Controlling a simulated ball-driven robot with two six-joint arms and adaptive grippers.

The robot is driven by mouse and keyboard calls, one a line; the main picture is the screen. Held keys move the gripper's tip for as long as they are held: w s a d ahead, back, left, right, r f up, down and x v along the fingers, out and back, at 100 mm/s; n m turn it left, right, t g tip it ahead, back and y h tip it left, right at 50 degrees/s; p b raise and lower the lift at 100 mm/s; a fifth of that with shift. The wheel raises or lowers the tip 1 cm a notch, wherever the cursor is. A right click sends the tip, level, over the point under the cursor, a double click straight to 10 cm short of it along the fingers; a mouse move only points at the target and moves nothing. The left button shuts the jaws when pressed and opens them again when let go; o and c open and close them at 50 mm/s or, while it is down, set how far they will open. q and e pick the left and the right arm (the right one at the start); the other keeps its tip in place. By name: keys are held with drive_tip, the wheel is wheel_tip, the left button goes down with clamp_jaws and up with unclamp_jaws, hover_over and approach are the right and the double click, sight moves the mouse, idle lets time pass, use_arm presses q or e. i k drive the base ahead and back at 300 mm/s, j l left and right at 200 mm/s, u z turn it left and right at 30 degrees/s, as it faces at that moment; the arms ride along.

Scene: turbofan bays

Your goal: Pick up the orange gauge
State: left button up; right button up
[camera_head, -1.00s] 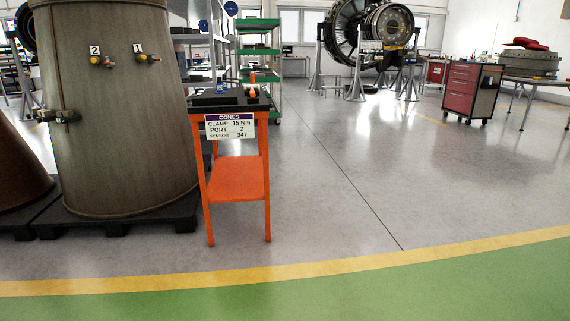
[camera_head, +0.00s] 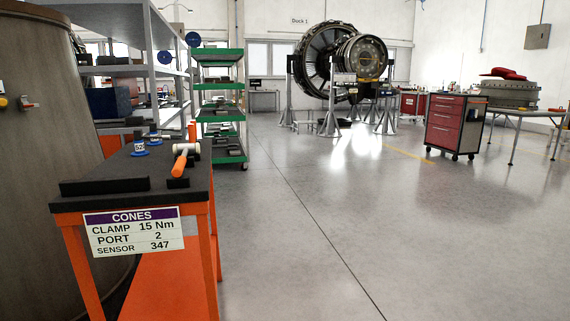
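I cannot pick out an orange gauge for sure. An orange-handled tool with a pale head, like a mallet (camera_head: 181,161), lies on the dark top of the orange stand (camera_head: 195,195) at the lower left. An upright orange piece (camera_head: 192,131) shows at the far edge of the stand top; I cannot tell what it is. Two small blue-based items (camera_head: 139,149) stand on the same top, one with a white number tag. Neither of my grippers is in view.
A sign (camera_head: 133,232) headed CONES hangs on the stand's front. A large metal cone (camera_head: 40,130) stands at the left. Grey shelves (camera_head: 125,72) and a green rack (camera_head: 219,88) are behind. A red tool cabinet (camera_head: 453,122) is at the right. The central floor is clear.

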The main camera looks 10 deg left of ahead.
sight(191, 126)
drive_tip(key=i+z, duration=0.3)
drive_tip(key=i, duration=1.35)
